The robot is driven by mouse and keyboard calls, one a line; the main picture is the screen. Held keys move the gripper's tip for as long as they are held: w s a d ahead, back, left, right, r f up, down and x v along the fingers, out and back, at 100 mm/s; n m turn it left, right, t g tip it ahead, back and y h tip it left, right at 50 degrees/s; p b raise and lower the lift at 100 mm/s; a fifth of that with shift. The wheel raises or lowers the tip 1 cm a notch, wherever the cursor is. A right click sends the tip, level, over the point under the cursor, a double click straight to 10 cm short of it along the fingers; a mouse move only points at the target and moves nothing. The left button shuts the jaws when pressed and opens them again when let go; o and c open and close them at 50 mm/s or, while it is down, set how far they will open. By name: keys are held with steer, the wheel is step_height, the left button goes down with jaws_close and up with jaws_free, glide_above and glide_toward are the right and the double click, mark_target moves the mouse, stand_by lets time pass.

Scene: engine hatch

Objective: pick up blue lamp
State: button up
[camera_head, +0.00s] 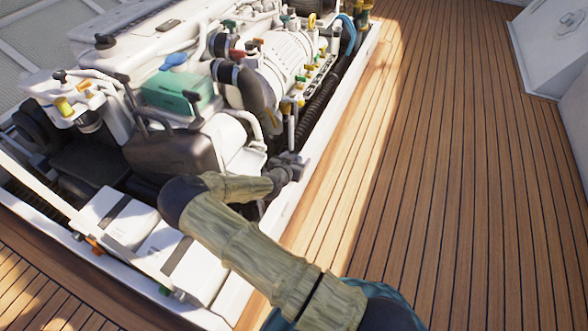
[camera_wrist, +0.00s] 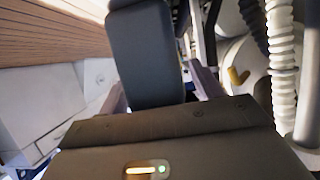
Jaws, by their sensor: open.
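A dark blue-grey, flat object with rounded corners, which looks like the blue lamp (camera_wrist: 145,50), fills the upper middle of the wrist view. My gripper (camera_wrist: 156,84) is open, with one finger on each side of this object. I cannot tell whether either finger touches it. The object's lower end is hidden behind the gripper's body. In the head view my gripper (camera_head: 290,166) is beside the engine, at the inner side of the white hatch edge. I cannot make out the lamp clearly in the head view.
The engine (camera_head: 285,62) with hoses and coloured caps stands in the open hatch. White boxes (camera_head: 125,217) lie at its near end. A white hatch rim (camera_head: 318,145) borders it. The wooden deck (camera_head: 450,160) to the right is clear. A ribbed hose (camera_wrist: 282,60) runs close right of my gripper.

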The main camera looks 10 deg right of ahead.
steer(key=c, duration=1.2)
steer(key=shift+s+d+r+p, duration=0.2)
steer(key=shift+d+r+p, duration=0.4)
steer(key=shift+p, duration=0.55)
step_height(320, 180, up, 6)
steer(key=p, duration=0.5)
steer(key=shift+r, duration=0.25)
steer(key=s+d+p, duration=0.2)
steer(key=s+d, duration=0.1)
steer(key=d, duration=0.2)
steer(key=s+d+p, duration=0.3)
steer(key=s+d, duration=0.1)
steer(key=d, duration=0.1)
steer(key=s+d+p, duration=0.2)
steer(key=s+d, duration=0.2)
steer(key=d, duration=0.1)
steer(key=shift+s+f+p, duration=0.15)
steer(key=shift+f+p, duration=0.2)
steer(key=shift+f, duration=0.05)
